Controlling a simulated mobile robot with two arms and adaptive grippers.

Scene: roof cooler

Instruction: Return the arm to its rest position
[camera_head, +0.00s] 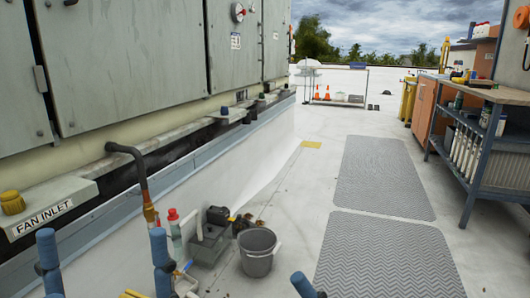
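A cooler cabinet (120,60) with a "FAN INLET" label (45,215) fills the left. A grey bucket (257,252) and a pump-like unit (212,232) stand by its base. Blue cylinders rise at the bottom edge. Grey mats (383,182) lie on open floor; a workbench (490,95) stands right.

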